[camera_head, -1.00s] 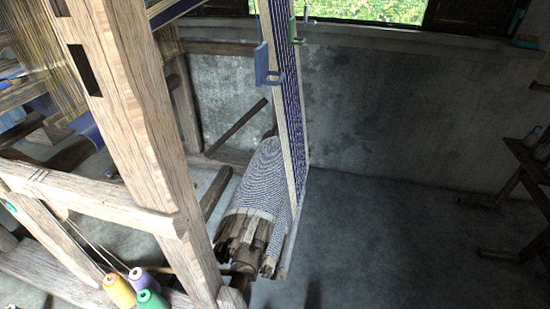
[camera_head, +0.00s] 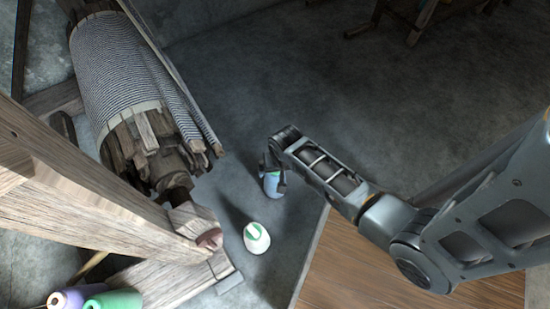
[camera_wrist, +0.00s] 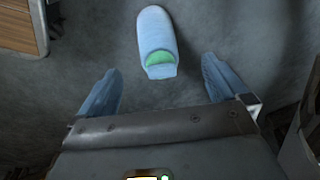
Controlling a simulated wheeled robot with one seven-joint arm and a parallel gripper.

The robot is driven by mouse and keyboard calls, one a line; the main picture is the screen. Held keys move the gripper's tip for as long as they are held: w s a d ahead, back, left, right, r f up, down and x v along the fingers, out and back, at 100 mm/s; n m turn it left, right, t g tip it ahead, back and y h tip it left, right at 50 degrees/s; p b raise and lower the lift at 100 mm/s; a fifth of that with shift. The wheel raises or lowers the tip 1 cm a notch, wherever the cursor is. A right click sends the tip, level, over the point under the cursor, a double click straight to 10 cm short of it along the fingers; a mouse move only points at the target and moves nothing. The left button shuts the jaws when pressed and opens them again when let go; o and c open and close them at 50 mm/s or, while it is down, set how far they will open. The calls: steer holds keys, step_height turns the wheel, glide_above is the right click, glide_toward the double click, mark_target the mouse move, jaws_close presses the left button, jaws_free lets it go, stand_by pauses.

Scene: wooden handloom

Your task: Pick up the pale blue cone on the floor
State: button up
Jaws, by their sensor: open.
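The pale blue cone (camera_head: 272,184) is on the floor, under the end of my arm in the head view. The wrist view shows this cone (camera_wrist: 156,33) with a green patch at its near end, ahead of my gripper and centred between the fingers. My gripper (camera_head: 274,170) is open, with its fingers beside the cone's upper part in the head view. The wrist view shows the gripper (camera_wrist: 160,76) with its fingers spread wide. I see no contact; the exact gap is hard to tell.
A white cone (camera_head: 256,238) with a green mark stands on the floor close by. The loom's wooden beam (camera_head: 90,200) and striped cloth roll (camera_head: 115,70) are at left. Purple (camera_head: 66,299) and green (camera_head: 115,301) cones sit lower left. Open floor (camera_head: 390,110) lies beyond my arm.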

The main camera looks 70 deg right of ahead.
mark_target(275, 179)
steer(key=shift+m+g+y, duration=0.4)
steer(key=shift+m+g, duration=0.3)
steer(key=d+f, duration=0.1)
steer(key=w+f+b, duration=0.1)
steer(key=d+f, duration=0.1)
steer(key=shift+w+d+b, duration=0.3)
steer(key=shift+d, duration=0.05)
step_height(275, 179, down, 2)
steer(key=shift+d+f+b, duration=0.1)
steer(key=shift+f+b, duration=0.1)
steer(key=shift+b, duration=0.4)
steer(key=f+b, duration=0.2)
steer(key=f, duration=0.1)
steer(key=w+f+b, duration=0.1)
steer(key=f, duration=0.1)
steer(key=shift+d+f, duration=0.1)
steer(key=shift+d, duration=0.15)
steer(key=c, duration=1.8)
